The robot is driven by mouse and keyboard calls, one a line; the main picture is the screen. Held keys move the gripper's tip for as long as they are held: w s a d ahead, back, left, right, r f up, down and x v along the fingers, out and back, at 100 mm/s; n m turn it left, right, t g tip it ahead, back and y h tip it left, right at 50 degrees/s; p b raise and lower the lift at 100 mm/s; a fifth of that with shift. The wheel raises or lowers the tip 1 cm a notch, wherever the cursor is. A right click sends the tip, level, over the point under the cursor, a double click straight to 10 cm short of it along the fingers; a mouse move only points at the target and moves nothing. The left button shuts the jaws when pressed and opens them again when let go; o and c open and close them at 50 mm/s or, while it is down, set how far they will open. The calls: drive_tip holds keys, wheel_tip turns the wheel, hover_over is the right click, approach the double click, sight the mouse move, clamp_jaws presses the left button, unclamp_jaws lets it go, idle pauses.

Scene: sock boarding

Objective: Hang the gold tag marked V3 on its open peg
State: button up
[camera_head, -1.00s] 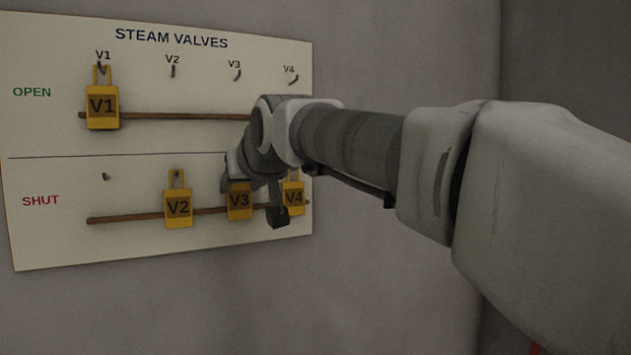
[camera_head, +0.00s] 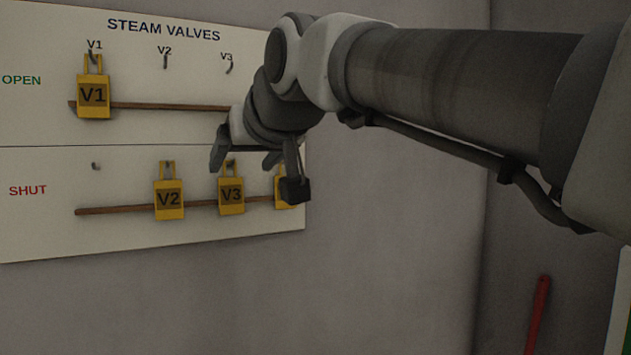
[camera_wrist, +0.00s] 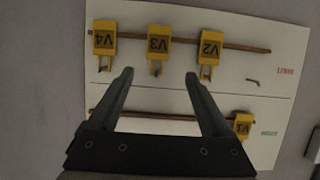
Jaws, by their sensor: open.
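The gold V3 tag (camera_head: 231,196) hangs on its peg in the lower SHUT row, between the V2 tag (camera_head: 168,199) and the partly hidden V4 tag (camera_head: 282,188). My gripper (camera_head: 244,162) is open and empty, in front of the board near the top of the V3 tag. In the wrist view, upside down, the V3 tag (camera_wrist: 158,43) lies beyond and between the open fingers (camera_wrist: 160,76), apart from them. The open V3 peg (camera_head: 229,68) in the upper row is bare in the head view.
The V1 tag (camera_head: 94,96) hangs in the OPEN row. The V2 open peg (camera_head: 165,62) is bare. Wooden rails (camera_head: 170,106) run along both rows of the board (camera_head: 60,135). My arm hides the board's upper right. A red bar (camera_head: 538,315) stands at lower right.

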drive_tip(key=v, duration=0.8)
drive_tip(key=shift+b, duration=0.4)
